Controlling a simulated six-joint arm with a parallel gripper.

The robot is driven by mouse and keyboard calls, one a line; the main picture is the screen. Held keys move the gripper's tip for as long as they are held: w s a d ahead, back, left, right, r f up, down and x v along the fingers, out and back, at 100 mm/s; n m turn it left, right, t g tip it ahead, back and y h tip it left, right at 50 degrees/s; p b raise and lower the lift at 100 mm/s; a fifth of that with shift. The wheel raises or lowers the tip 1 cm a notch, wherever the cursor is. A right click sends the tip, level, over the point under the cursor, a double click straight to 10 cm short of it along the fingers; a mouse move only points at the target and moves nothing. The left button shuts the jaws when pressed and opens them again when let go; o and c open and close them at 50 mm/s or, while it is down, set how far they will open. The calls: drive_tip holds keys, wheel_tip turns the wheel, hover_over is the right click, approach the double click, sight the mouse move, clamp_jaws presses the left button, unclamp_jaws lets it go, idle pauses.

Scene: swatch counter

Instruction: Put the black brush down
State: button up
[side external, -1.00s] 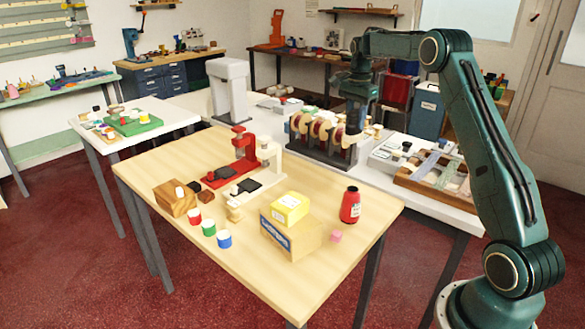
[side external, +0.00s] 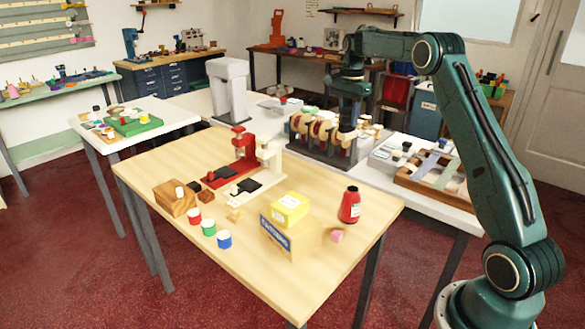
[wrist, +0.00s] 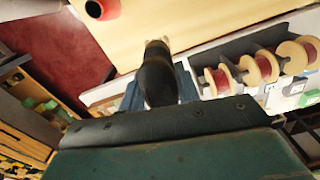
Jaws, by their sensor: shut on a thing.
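My gripper (wrist: 158,84) is shut on the black brush (wrist: 158,72), with a blue finger on each side of it. The brush has a dark, rounded body and a small pale tip pointing away from the wrist, toward the wooden table top. In the side external view my gripper (side external: 347,122) hangs by the spool rack, behind the wooden table (side external: 300,290). The brush cannot be made out clearly there.
The spool rack (side external: 318,145) stands close to my gripper; its spools (wrist: 262,65) show at right in the wrist view. A red bottle (side external: 349,206), yellow box (side external: 289,207), cardboard box (side external: 284,238) and pink block (side external: 337,236) occupy the table's right half. The table's front is clear.

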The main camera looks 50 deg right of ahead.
drive_tip(key=w+a+n, duration=0.2)
drive_tip(key=w+a, duration=0.8)
drive_tip(key=a, duration=0.2)
drive_tip(key=shift+w+a+r, duration=0.15)
drive_tip(key=shift+a, duration=0.2)
wheel_tip(320, 180, down, 16)
drive_tip(key=shift+f, duration=2)
drive_tip(key=shift+f, duration=0.2)
drive_tip(key=o, duration=1)
drive_tip(key=shift+c, duration=0.2)
drive_tip(key=shift+r, duration=0.15)
